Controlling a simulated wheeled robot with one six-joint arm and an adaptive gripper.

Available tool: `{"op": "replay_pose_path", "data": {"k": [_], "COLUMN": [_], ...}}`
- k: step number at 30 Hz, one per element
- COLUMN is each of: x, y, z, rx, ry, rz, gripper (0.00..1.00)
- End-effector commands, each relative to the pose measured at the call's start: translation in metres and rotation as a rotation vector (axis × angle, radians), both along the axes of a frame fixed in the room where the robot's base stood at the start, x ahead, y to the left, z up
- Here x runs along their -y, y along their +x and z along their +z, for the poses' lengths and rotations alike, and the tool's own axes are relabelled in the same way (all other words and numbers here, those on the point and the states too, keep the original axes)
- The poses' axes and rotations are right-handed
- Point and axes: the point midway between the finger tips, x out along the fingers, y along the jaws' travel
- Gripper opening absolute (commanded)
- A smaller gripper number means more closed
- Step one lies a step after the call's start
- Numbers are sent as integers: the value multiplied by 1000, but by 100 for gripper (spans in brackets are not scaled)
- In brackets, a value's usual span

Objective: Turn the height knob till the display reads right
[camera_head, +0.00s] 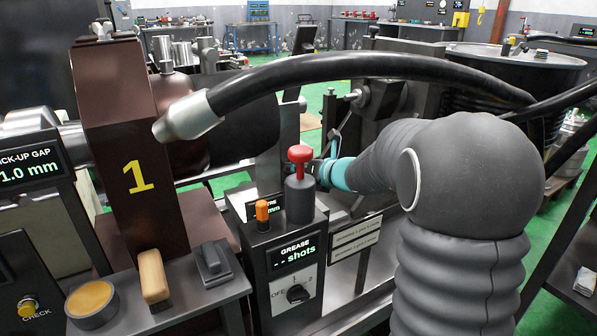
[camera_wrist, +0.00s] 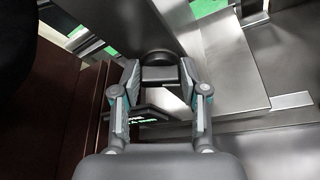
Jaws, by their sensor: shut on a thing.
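My gripper (camera_wrist: 158,74) is shut on a dark round knob (camera_wrist: 157,57), which shows between and just beyond its fingertips in the wrist view. This appears to be the height knob. In the head view the gripper is mostly hidden behind the grease unit, and the knob cannot be made out. A small display (camera_head: 272,211) shows the ends of words, "TRE" and "mm". Its number is hidden by the orange-capped part and the grease unit. In the wrist view a sliver of lit text (camera_wrist: 140,121) shows below the fingers, too small to read.
A grease unit (camera_head: 291,265) with a red-knobbed pump (camera_head: 300,185) stands in front of my gripper. A brown column marked 1 (camera_head: 137,177) is at left. A black hose (camera_head: 380,66) arches above my arm. A pick-up gap display (camera_head: 28,168) reads about 1.0 mm.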

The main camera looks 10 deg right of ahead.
Motion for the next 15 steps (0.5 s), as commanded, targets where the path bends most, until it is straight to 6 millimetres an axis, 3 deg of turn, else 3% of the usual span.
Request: {"op": "replay_pose_path", "data": {"k": [15], "x": [-5], "y": [-2], "z": [-3], "rx": [110], "ry": [-330], "rz": [0], "gripper": [9]}}
